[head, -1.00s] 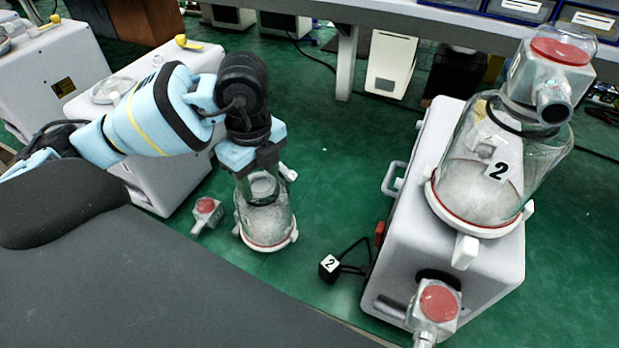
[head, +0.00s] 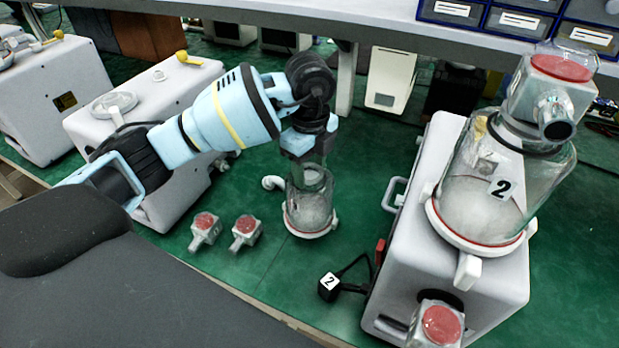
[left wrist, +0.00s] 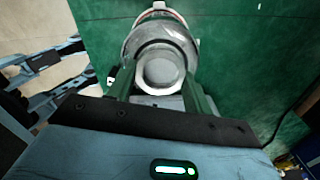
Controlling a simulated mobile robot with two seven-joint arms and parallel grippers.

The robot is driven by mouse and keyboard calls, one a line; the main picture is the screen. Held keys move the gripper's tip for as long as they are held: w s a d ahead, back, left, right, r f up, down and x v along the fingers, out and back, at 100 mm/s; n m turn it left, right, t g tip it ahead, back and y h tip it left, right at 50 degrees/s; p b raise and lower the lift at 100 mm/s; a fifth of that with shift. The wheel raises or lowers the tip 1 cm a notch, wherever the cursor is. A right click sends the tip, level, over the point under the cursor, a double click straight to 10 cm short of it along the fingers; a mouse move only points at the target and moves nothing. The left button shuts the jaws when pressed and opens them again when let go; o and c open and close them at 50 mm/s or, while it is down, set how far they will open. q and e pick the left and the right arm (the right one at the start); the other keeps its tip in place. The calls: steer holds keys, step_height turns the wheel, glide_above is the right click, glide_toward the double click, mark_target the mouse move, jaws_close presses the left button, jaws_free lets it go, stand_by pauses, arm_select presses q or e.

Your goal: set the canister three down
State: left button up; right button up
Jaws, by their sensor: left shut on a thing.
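My left gripper (head: 307,148) is shut on the neck of a clear glass canister (head: 308,205) with a white base ring and a red seal. The canister hangs upright under the gripper over the green floor. I cannot tell whether its base touches the floor. No number shows on it. In the left wrist view, the canister (left wrist: 160,50) sits between the two gripper fingers (left wrist: 160,88), seen from its top end. My right gripper does not show.
Two red-topped metal valve pieces (head: 205,230) (head: 245,231) and a white elbow (head: 273,183) lie left of the canister. A pump with a canister marked 2 (head: 505,190) stands right. Another white pump (head: 150,100) stands left.

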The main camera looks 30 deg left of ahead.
arm_select(q)
step_height(320, 180, down, 4)
steer(key=shift+r, duration=0.25)
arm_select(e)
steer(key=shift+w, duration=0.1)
arm_select(q)
steer(key=shift+f, duration=0.1)
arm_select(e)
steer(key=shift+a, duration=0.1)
arm_select(q)
steer(key=o, duration=1.4)
step_height(320, 180, up, 12)
steer(key=shift+r+p, duration=0.1)
steer(key=shift+p, duration=0.35)
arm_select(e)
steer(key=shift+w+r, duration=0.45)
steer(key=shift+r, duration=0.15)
